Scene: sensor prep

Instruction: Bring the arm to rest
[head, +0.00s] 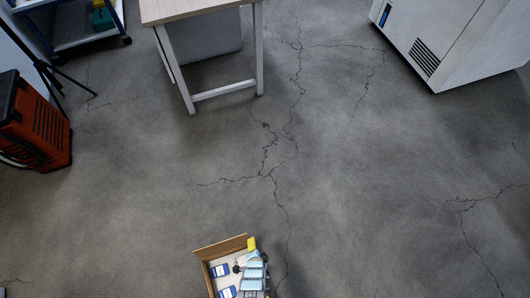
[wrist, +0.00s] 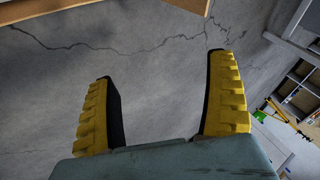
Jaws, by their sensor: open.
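My gripper (wrist: 161,65) is open in the wrist view. Its two yellow ribbed fingers stand wide apart with nothing between them, and bare cracked floor shows beyond. In the head view, a yellow part of my gripper (head: 252,244) and pale blue parts of my arm show at the bottom, over the right side of an open brown box. The fingers cannot be made out separately there. I cannot tell whether the gripper touches the box.
The brown box (head: 221,247) holds blue-and-white items (head: 220,270). A pale table (head: 200,9) stands at the top, a white cabinet (head: 455,40) at upper right, an orange-red machine (head: 40,125) at left, a blue cart (head: 88,42) at upper left. The grey floor between is clear.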

